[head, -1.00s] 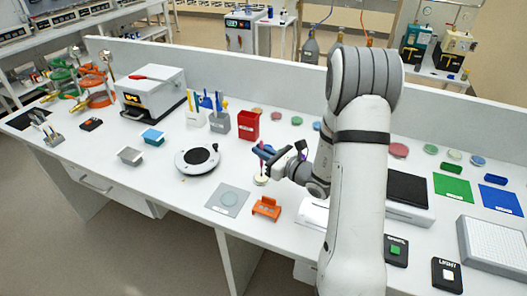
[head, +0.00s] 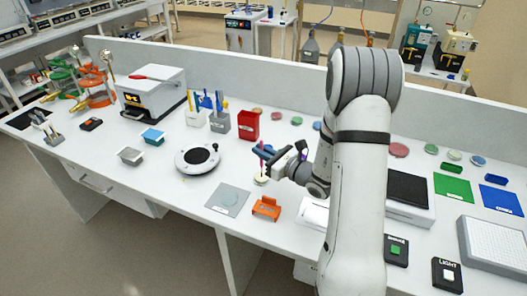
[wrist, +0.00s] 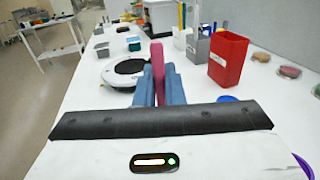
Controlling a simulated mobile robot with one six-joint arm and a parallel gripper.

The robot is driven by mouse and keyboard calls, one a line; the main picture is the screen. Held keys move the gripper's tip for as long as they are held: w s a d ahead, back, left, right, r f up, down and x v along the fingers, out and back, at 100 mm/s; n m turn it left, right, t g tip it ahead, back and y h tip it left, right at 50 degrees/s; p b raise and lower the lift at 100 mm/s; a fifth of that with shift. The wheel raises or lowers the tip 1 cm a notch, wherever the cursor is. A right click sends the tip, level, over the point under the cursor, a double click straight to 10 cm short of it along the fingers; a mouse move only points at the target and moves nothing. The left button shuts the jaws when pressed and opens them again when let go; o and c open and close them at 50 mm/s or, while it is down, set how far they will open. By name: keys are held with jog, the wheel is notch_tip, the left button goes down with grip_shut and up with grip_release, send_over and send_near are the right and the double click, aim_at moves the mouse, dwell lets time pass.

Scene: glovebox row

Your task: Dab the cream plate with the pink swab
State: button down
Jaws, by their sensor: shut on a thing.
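The pink swab (head: 261,147) is held upright in my gripper (head: 263,159), whose blue fingers are shut on it. In the wrist view the pink swab (wrist: 157,60) stands between the two blue fingers of my gripper (wrist: 158,85). The cream plate (head: 261,181) is a small pale disc on the bench, right below the swab's lower end in the head view. I cannot tell whether the swab's tip touches it. In the wrist view the plate is hidden behind my gripper.
A red bin (head: 248,126) and a grey holder (head: 220,122) stand behind my gripper. A round black-topped device (head: 197,158) is to its left. An orange rack (head: 266,208) and a grey mat (head: 228,197) lie in front. Several coloured discs lie along the back divider.

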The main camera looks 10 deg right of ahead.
aim_at(262, 141)
jog(key=shift+r+p, duration=1.5)
jog(key=shift+r, duration=1.05)
